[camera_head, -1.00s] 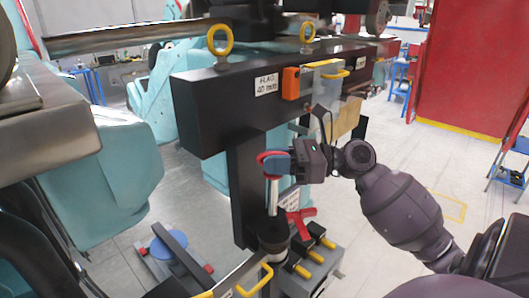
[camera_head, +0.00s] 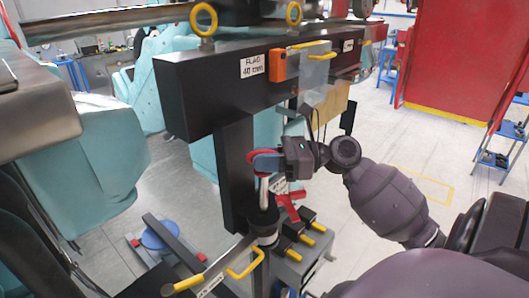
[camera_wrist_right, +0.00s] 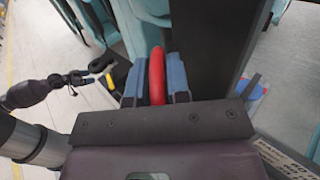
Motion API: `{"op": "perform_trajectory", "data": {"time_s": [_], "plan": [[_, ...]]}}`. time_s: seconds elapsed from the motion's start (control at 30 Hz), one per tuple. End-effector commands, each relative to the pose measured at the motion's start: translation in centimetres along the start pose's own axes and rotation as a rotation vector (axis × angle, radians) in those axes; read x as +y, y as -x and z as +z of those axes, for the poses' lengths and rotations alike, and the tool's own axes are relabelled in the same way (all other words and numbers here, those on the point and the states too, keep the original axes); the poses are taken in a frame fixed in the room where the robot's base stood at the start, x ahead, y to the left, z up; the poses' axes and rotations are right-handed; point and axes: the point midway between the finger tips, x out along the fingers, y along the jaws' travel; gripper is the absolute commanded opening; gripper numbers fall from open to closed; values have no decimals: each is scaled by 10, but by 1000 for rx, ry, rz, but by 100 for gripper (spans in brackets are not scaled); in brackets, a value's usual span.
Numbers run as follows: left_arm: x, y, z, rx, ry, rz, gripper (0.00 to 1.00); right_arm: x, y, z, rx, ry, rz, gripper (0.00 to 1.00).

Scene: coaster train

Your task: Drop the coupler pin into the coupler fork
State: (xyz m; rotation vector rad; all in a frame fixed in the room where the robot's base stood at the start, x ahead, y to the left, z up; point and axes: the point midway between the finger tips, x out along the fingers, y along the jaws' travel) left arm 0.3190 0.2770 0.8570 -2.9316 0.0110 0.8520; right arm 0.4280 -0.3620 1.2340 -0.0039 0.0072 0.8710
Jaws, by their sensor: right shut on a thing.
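The coupler pin (camera_head: 264,191) is a silver rod with a red ring handle on top. My right gripper (camera_head: 268,161) is shut on the red ring and holds the pin roughly upright. In the right wrist view the red ring (camera_wrist_right: 158,76) sits between the two blue finger pads. The coupler fork (camera_head: 263,222) appears to be the black round part beneath the pin. The pin's lower end overlaps its top in the head view; I cannot tell whether it is inside or just in front.
A black post (camera_head: 236,170) stands close left of the pin under a black beam (camera_head: 215,85). A red lever (camera_head: 289,206) and yellow-handled parts (camera_head: 318,227) lie close right. A bar with a yellow handle (camera_head: 245,265) is in front.

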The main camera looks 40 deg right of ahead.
Motion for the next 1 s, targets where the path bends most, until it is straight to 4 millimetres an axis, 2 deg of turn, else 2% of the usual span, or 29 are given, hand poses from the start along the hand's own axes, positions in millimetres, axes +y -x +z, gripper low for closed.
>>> {"op": "perform_trajectory", "data": {"time_s": [0.33,1.0], "plan": [[0,-3,1,7,-1,0,73,0,0,-18,-1,-1,0,0],[0,-4,3,3,-2,0,73,0,0,-20,-2,0,0,0]]}}
